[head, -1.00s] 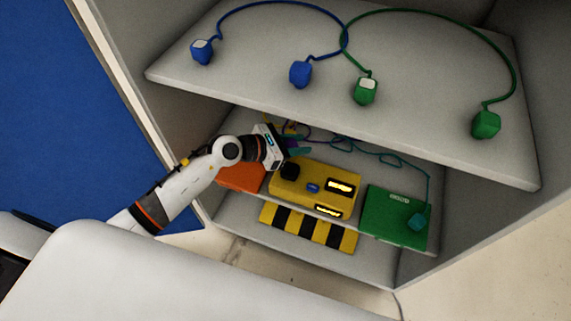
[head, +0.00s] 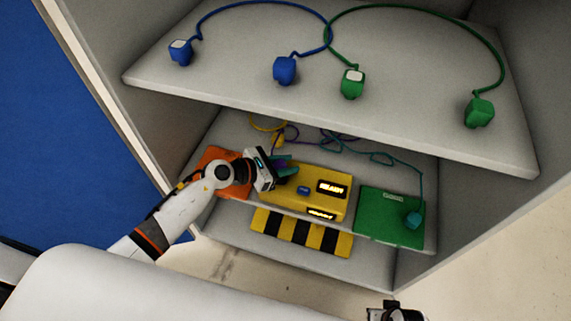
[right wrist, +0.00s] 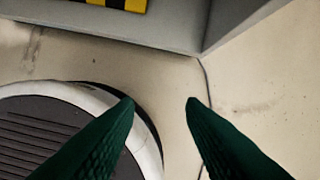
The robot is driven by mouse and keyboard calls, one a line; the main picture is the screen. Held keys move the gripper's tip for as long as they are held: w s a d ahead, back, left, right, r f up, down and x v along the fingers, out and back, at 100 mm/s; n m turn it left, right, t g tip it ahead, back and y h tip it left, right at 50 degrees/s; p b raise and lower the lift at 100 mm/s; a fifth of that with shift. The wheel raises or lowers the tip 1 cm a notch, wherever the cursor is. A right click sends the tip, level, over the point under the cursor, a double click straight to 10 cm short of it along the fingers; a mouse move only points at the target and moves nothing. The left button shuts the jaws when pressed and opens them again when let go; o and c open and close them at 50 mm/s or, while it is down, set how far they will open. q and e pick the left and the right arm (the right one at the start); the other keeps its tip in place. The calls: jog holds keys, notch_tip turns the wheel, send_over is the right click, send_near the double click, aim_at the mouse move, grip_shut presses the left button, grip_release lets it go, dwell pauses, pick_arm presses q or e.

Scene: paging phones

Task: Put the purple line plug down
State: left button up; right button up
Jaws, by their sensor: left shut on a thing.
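My left gripper (head: 287,170) is on the middle shelf, over the left end of the yellow box (head: 325,187). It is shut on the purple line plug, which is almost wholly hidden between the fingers. I cannot tell if the plug touches the box. A purple cord (head: 292,132) loops on the shelf behind the gripper. My right gripper (right wrist: 161,104) is open and empty, with floor between its fingers in the right wrist view.
An orange pad (head: 222,160) lies left of the box, partly behind my left arm. A green pad (head: 385,212) at right bears a teal plug (head: 412,219). A yellow plug (head: 278,140) lies behind. The upper shelf (head: 230,85) holds blue and green plugs with cords.

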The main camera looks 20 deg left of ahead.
pick_arm(q)
jog(key=shift+f, duration=0.2)
pick_arm(e)
jog(key=shift+w+r, duration=0.2)
jog(key=shift+r, duration=0.2)
jog(key=shift+r, duration=0.1)
pick_arm(q)
jog(key=o, duration=1)
pick_arm(e)
jog(key=shift+r, duration=0.2)
jog(key=shift+s+f, duration=0.1)
jog(key=shift+s, duration=0.05)
